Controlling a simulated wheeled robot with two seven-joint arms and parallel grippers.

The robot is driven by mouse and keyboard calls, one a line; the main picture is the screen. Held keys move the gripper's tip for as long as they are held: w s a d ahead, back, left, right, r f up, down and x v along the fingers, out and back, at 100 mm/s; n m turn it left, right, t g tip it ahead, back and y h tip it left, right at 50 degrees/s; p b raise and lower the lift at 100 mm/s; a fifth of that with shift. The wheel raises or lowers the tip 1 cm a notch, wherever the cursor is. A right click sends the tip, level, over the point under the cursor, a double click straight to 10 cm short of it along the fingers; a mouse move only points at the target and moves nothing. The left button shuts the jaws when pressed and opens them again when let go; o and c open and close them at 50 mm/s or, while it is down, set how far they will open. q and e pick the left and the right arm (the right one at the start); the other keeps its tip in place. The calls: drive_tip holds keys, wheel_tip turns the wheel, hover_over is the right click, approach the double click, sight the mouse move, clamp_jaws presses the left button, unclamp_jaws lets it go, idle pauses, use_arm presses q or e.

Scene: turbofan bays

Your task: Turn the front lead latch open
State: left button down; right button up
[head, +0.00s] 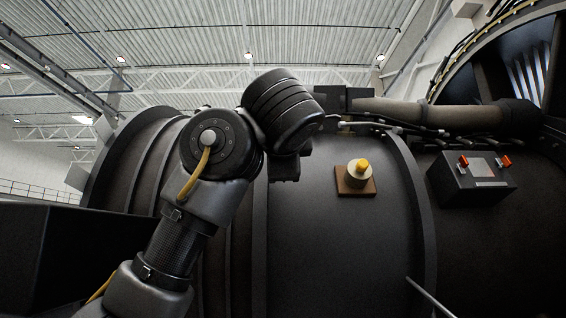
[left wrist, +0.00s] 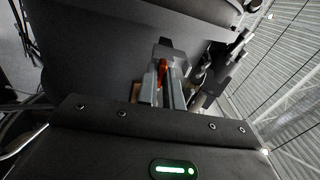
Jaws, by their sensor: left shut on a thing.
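My left gripper (left wrist: 165,85) is shut on an orange latch (left wrist: 162,69) in the left wrist view. Only a narrow strip of the latch shows between the grey fingers; its base is hidden. In the head view my left arm reaches up from the lower left, and its dark wrist lies over the top of the dark engine casing (head: 330,235). The fingers and the held latch are hidden there behind the wrist. My right gripper is in neither view.
A brown plate with a yellow-topped knob (head: 360,168) sits on the casing right of my wrist. Further right is a dark box (head: 478,187) with two orange levers. A thick brown duct (head: 425,112) and black cables run along the top.

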use_arm(q)
drive_tip(key=shift+m, duration=0.4)
drive_tip(key=c, duration=1.5)
unclamp_jaws()
drive_tip(key=shift+c, duration=0.2)
drive_tip(key=s+b, duration=0.5)
drive_tip(key=s, duration=0.6)
drive_tip(key=shift+w+d, duration=0.1)
